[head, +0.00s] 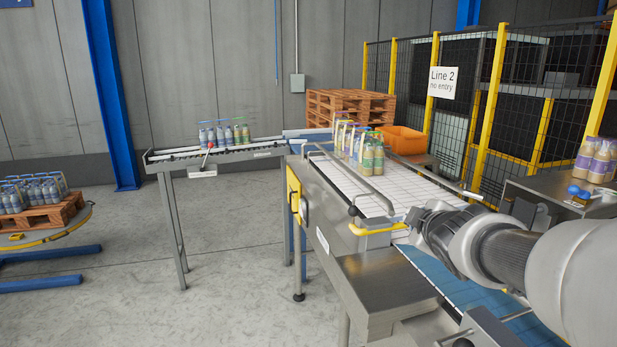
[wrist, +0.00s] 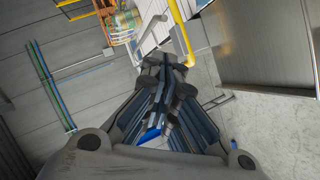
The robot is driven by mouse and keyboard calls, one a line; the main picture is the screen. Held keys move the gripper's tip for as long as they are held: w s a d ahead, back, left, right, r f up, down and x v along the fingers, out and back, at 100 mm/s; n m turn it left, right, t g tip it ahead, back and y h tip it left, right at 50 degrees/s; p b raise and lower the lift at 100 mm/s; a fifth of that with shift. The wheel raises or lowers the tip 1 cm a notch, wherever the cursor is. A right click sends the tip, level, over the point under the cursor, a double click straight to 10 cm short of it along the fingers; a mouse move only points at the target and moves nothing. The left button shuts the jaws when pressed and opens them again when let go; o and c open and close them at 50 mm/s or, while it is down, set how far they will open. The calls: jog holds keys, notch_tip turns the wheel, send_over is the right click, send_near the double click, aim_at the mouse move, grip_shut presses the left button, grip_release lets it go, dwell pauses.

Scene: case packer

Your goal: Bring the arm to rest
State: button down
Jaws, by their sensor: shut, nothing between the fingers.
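My arm reaches in from the right in the head view, over the conveyor. My gripper (head: 415,217) is at its end, close to the yellow handle (head: 378,230) at the conveyor's near edge. I cannot tell from the head view whether they touch. In the wrist view my gripper (wrist: 165,62) has its fingers together, with nothing between them. The yellow handle (wrist: 181,32) shows just beyond and to the right of the fingertips there.
A steel side table (head: 545,188) holds more bottles at the right. Yellow-posted fencing (head: 487,105) with a "no entry" sign stands behind. Clear floor (head: 235,240) lies left of the conveyor.

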jog(key=s+a+f+m+g, duration=0.2)
jog(key=s+f+m+g, duration=0.1)
jog(key=s, duration=0.8)
jog(key=s+a+f+m+g+y, duration=0.1)
jog(key=s+a+f+m+g, duration=0.1)
jog(key=s, duration=1)
jog(key=s+a+f+m+g, duration=0.3)
jog(key=s+f+m, duration=0.3)
jog(key=s, duration=0.6)
notch_tip(320, 180, down, 2)
jog(key=shift+a+g+y, duration=0.3)
jog(key=shift+a, duration=0.35)
jog(key=shift+s, duration=0.1)
